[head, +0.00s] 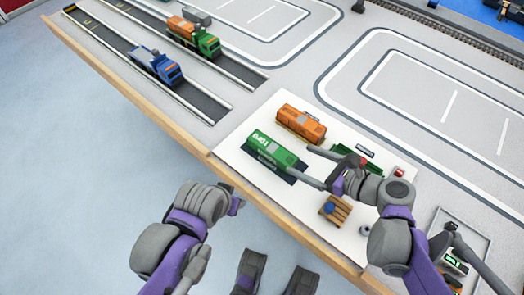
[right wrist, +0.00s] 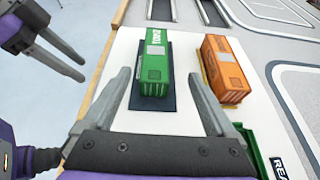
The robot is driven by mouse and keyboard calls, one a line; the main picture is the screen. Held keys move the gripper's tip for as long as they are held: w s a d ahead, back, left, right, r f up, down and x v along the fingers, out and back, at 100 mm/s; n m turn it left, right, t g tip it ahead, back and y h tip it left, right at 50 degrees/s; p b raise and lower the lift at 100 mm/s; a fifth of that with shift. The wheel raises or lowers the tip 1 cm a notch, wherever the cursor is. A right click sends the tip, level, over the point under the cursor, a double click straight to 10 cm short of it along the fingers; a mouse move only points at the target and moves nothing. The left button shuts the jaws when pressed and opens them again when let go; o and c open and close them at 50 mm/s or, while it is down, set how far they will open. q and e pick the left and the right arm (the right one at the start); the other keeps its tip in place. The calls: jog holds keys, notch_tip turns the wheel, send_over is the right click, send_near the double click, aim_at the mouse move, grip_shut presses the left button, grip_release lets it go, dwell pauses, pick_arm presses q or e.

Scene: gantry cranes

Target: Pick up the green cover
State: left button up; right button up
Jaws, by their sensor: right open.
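The green cover (head: 272,148), with white lettering, sits on a dark pad on the white board in the head view. It also shows in the right wrist view (right wrist: 154,65), ahead of my right gripper and roughly between the lines of its fingers. My right gripper (head: 313,168) is open and empty, just right of the cover in the head view; its spread fingers also show in the right wrist view (right wrist: 160,76). My left gripper (head: 236,196) is off the board's near edge, partly hidden by its own arm. Its fingers look apart in the right wrist view (right wrist: 72,38).
An orange cover (head: 301,124) stands beside the green one. A green open part (head: 345,150), a small wooden pallet (head: 336,210) and a red piece (head: 399,171) lie near my right arm. Toy trucks (head: 157,66) stand on dark lanes at upper left. A grey tray (head: 478,235) is at lower right.

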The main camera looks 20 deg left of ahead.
aim_at(274, 149)
jog(key=shift+s+a, duration=0.1)
jog(key=shift+a, duration=0.35)
jog(key=b+x, duration=0.1)
jog(key=x, duration=0.4)
jog(key=shift+a, duration=0.2)
jog(key=b+x, duration=0.1)
jog(key=x, duration=0.4)
grip_shut()
